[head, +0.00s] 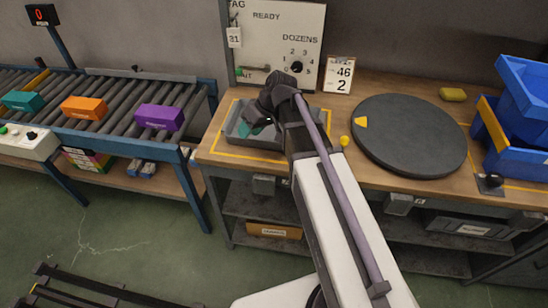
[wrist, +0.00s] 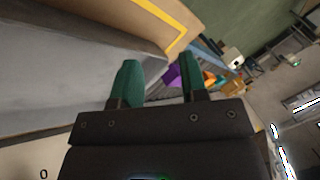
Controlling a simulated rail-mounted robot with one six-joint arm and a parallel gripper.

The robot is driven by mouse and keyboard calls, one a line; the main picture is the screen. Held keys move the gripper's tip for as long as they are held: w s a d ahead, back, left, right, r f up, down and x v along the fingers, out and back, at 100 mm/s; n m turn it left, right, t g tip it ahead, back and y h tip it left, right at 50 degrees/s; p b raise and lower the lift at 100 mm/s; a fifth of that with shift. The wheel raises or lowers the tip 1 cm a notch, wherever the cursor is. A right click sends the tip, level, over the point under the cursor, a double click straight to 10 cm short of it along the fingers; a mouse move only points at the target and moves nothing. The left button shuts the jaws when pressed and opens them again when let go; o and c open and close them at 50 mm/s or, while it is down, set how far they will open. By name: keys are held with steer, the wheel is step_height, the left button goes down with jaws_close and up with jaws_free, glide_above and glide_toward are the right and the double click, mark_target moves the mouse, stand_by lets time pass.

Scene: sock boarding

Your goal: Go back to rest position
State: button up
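My gripper (wrist: 158,80) has two dark green fingers that stand apart in the wrist view, with nothing visible between them. In the head view my arm reaches over the workbench (head: 390,86), and its dark wrist bends down at the grey tray (head: 236,127). Green shows at the tray below the wrist; I cannot tell there whether it is my fingers or something in the tray. A grey surface, probably the tray's wall (wrist: 70,65), fills the left of the wrist view. My arm hides part of the tray.
A dark round turntable (head: 410,137) and blue bins (head: 518,110) stand right of my arm. A sign board (head: 275,42) and number card (head: 339,74) stand behind. At left, a roller conveyor (head: 120,98) carries teal, orange and purple boxes (head: 160,117).

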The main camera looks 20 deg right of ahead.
steer(key=s+d+f+m+g+h, duration=0.1)
steer(key=s+d+m+h, duration=0.15)
steer(key=s, duration=0.45)
steer(key=s+d+f+m+h, duration=0.1)
steer(key=s+f+m+h, duration=0.1)
steer(key=s+h, duration=0.35)
step_height(320, 180, up, 6)
steer(key=s+y+p, duration=0.1)
steer(key=y+p, duration=0.1)
steer(key=p, duration=0.3)
steer(key=shift+p, duration=0.3)
steer(key=shift+o, duration=0.4)
steer(key=shift+a+f+b, duration=0.1)
steer(key=shift+f+b, duration=0.25)
steer(key=shift+b, duration=0.05)
